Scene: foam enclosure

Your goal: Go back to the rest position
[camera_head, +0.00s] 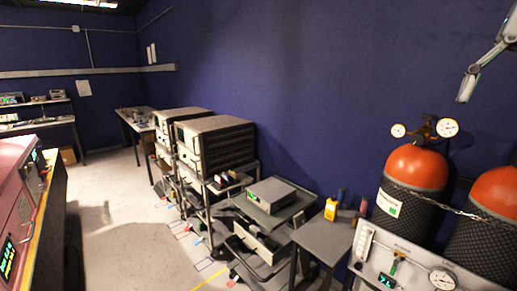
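My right gripper (466,92) hangs at the top right, on a grey and white arm that comes in from the upper right edge. It points downward in front of the blue wall, above and to the right of the pressure gauges. It shows small and side-on, so I cannot tell whether its fingers are open or shut. Nothing is visibly held in it. My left gripper is not in view.
Two orange-topped gas cylinders (418,168) with gauges stand at the right behind a grey panel (400,262). A rack with grey instruments (215,140) stands mid-picture. A yellow device (331,209) sits on a small table. Red equipment (15,195) is at left; grey floor (115,205) lies open between.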

